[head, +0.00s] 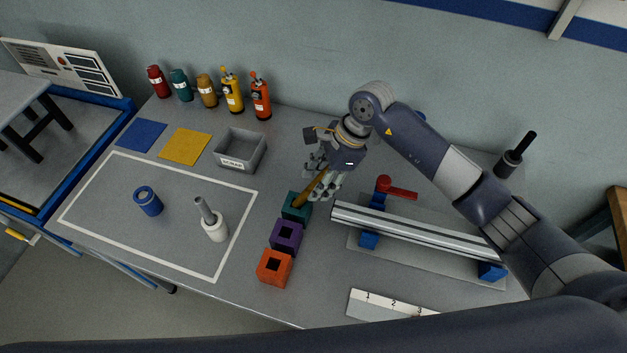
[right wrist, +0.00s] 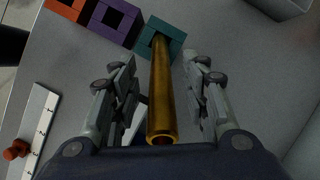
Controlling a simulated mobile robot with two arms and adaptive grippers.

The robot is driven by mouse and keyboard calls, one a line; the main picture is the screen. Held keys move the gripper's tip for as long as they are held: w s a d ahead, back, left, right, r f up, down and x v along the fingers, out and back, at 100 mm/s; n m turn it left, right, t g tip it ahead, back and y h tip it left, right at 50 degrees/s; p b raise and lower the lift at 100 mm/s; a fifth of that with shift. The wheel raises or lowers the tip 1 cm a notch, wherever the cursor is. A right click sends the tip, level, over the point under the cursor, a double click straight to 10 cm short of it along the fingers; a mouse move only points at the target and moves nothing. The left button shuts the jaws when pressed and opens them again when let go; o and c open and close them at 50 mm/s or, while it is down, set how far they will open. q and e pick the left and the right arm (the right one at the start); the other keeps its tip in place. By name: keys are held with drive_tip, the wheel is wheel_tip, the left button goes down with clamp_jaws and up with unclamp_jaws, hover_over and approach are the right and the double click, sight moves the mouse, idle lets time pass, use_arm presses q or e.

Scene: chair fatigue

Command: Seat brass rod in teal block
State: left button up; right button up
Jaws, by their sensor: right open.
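The brass rod (head: 313,188) leans up and to the right from the teal block (head: 290,212) in the head view. In the right wrist view the rod (right wrist: 162,95) runs from the square hole of the teal block (right wrist: 174,32) back toward the camera. Its far end appears to be in the hole; how deep it sits is hidden. My right gripper (head: 326,181) is above the block, its fingers spread on both sides of the rod. The right wrist view shows a gap between the rod and each finger of the gripper (right wrist: 159,78). My left gripper is not in view.
A purple block (head: 287,236) and an orange block (head: 274,267) stand in line with the teal one. A metal rail (head: 420,236) lies to the right.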

drive_tip(key=shift+x, duration=1.1)
clamp_jaws()
drive_tip(key=shift+r, duration=0.1)
